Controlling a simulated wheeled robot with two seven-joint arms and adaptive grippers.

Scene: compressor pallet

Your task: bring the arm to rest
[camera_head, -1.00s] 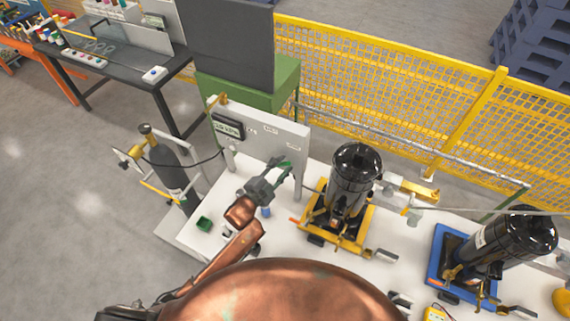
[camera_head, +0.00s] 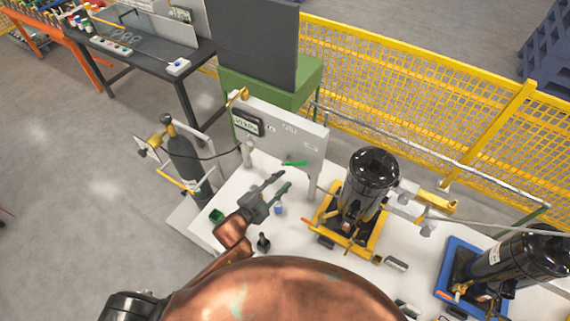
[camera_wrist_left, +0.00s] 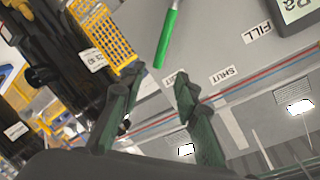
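My left arm reaches in from the lower left in the head view. Its gripper (camera_head: 286,181) is open and empty, in front of the white valve panel and above the white pallet top. A green lever handle (camera_head: 295,163) on the panel (camera_head: 280,127) lies just beyond the fingertips, apart from them. In the left wrist view the two green-grey fingers (camera_wrist_left: 160,83) stand spread with nothing between them. The green handle (camera_wrist_left: 169,35) shows ahead of them, near labels reading SHUT and FILL. My right gripper is not in view.
A black compressor on a yellow base (camera_head: 371,172) stands right of the gripper; another sits on a blue base (camera_head: 447,270). A dark gas cylinder (camera_head: 186,158) stands left of the panel. A small green box (camera_head: 216,215) and blue item (camera_head: 279,210) are near the arm.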

